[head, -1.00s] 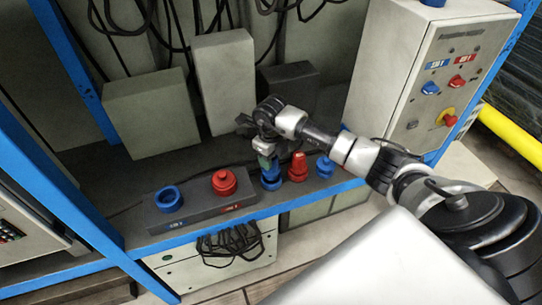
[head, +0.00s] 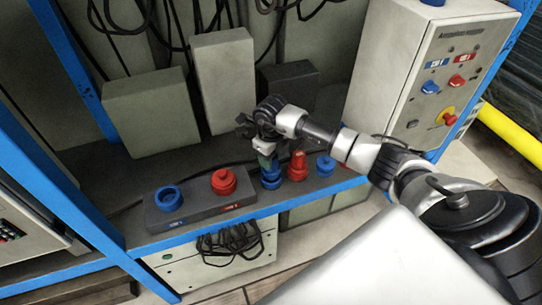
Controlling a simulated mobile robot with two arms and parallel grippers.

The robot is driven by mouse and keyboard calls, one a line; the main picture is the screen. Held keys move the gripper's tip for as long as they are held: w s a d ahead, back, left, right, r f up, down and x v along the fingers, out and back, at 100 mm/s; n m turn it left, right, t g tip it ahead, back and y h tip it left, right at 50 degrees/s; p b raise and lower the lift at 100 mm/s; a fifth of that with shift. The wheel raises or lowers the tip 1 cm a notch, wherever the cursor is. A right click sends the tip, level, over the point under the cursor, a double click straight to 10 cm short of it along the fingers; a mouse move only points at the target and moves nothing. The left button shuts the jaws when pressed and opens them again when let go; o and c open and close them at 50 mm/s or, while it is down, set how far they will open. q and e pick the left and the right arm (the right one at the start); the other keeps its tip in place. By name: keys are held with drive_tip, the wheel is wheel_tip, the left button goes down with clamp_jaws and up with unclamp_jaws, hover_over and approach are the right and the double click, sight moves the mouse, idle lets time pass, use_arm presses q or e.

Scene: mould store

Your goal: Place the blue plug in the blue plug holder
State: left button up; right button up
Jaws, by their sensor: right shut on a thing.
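My right gripper (head: 267,161) points down at the shelf, shut on the top of a blue plug (head: 271,180). The plug is upright just right of the grey block; whether it touches the shelf I cannot tell. The blue plug holder (head: 168,198) is a blue ring on the left part of the grey block (head: 200,209), and its opening looks empty. The gripper is to the right of this holder. My left gripper is not in view.
A red holder (head: 223,182) is on the same block. A red plug (head: 297,167) and another blue piece (head: 325,165) stand right of the held plug. Grey boxes (head: 150,112) stand behind. A blue frame rail (head: 215,230) runs along the shelf front.

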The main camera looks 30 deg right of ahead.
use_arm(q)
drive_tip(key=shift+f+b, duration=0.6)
use_arm(e)
drive_tip(key=shift+f, duration=0.8)
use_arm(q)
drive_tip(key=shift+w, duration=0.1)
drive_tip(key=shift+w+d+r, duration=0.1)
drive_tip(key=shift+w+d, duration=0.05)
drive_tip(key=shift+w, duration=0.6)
use_arm(e)
drive_tip(key=shift+f, duration=0.25)
use_arm(q)
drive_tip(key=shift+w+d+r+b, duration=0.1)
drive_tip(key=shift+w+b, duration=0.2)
drive_tip(key=shift+b, duration=0.1)
use_arm(e)
drive_tip(key=shift+f, duration=0.3)
drive_tip(key=shift+f, duration=0.1)
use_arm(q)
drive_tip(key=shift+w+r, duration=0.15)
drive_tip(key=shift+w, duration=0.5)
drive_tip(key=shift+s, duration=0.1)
use_arm(e)
drive_tip(key=o, duration=1.5)
